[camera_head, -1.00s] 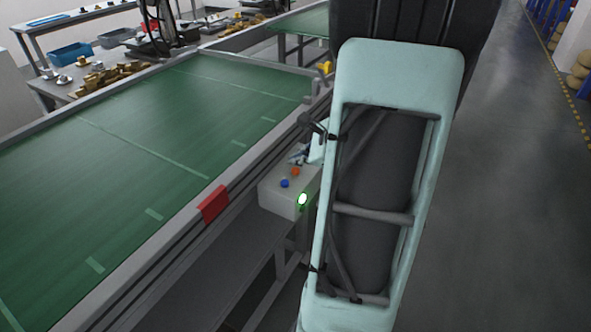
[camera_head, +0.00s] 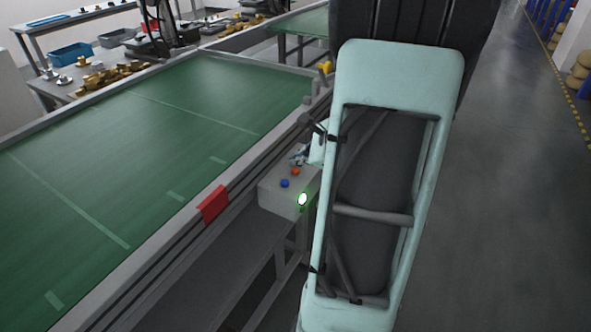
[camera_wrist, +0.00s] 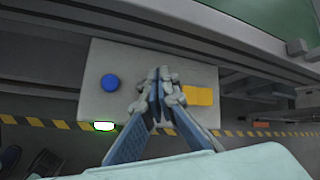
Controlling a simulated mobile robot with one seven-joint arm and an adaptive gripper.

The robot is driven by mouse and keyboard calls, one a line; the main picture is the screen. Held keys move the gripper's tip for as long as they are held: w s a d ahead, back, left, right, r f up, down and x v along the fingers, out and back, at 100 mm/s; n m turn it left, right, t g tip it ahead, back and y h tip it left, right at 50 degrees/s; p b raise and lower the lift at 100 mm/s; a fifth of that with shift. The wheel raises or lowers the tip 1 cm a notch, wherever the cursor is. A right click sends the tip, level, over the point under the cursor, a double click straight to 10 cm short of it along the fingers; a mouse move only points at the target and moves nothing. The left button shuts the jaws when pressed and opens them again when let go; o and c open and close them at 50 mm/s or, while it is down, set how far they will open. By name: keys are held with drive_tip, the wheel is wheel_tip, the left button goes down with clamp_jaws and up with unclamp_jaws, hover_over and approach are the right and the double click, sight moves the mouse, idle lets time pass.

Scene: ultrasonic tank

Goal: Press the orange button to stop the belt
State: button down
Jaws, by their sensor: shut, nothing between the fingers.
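A grey control box (camera_head: 283,203) on the belt's side carries an orange button (camera_head: 296,171), a blue button (camera_head: 284,183) and a lit green lamp (camera_head: 302,199). In the wrist view the box (camera_wrist: 135,58), the blue button (camera_wrist: 110,82) and the green lamp (camera_wrist: 103,126) show, but I cannot see the orange button; the fingers cover part of the box top. My gripper (camera_wrist: 160,78) is shut and empty, its fingertips over the box, to the right of the blue button. In the head view its fingers (camera_head: 299,156) are just beyond the orange button; whether they touch anything is unclear.
The green conveyor belt (camera_head: 130,160) runs along the left, with a red block (camera_head: 213,203) on its rail. A yellow square (camera_wrist: 200,96) lies on the box right of my fingers. Blue bins and metal parts lie on back tables. Open floor (camera_head: 500,200) is at the right.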

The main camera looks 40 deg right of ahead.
sight(297, 171)
drive_tip(key=shift+f+b, duration=0.4)
drive_tip(key=shift+f+b, duration=0.45)
drive_tip(key=shift+b, duration=0.05)
idle(0.6)
drive_tip(key=shift+r, duration=0.1)
drive_tip(key=shift+r+p, duration=0.6)
drive_tip(key=shift+r, duration=0.2)
wheel_tip(297, 171, up, 5)
drive_tip(key=p, duration=0.4)
drive_tip(key=shift+r, duration=0.1)
idle(0.8)
